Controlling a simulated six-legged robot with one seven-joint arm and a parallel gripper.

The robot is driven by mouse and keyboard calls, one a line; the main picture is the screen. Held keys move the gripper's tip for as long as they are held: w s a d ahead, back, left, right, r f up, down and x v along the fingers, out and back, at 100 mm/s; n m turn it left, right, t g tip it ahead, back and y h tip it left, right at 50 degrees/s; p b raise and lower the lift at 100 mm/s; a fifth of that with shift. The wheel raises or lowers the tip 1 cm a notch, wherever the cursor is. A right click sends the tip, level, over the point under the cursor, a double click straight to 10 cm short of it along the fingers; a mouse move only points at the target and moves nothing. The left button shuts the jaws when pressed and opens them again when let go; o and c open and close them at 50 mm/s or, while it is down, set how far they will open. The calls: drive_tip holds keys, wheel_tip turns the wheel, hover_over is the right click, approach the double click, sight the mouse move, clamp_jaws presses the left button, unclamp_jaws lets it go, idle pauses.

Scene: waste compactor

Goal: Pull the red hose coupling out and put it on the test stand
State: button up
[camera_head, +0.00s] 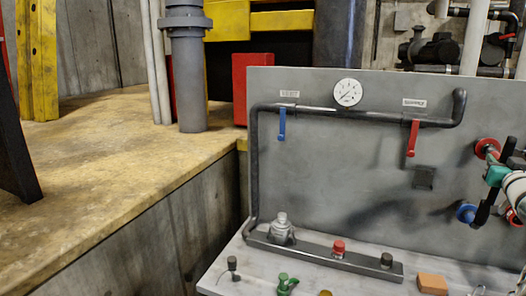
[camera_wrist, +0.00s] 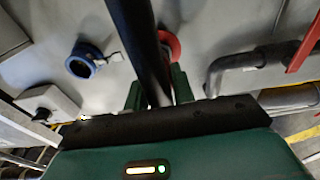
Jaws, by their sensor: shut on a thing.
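The red hose coupling (camera_head: 487,148) shows as a red ring on the right side of the grey panel. In the wrist view its red ring (camera_wrist: 174,44) is partly hidden behind a black bar (camera_wrist: 143,45). My gripper (camera_head: 494,178), green and white, is in front of the panel by this ring. In the wrist view the green fingers of my gripper (camera_wrist: 158,92) are shut on the black bar; I cannot tell whether the bar is one piece with the ring. A dark rail (camera_head: 315,256) on the bench, likely the test stand, carries a grey fitting, a red-capped fitting (camera_head: 338,247) and a dark one.
A blue ring (camera_head: 466,213) sits just below my gripper, with another red part (camera_head: 514,215) beside it. A pipe with a blue lever (camera_head: 282,124) and a red lever (camera_head: 412,138) crosses the panel. An orange block (camera_head: 432,283) and small fittings lie on the bench.

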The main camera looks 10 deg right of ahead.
drive_tip(key=v, duration=0.5)
drive_tip(key=shift+r, duration=0.25)
idle(0.8)
idle(0.6)
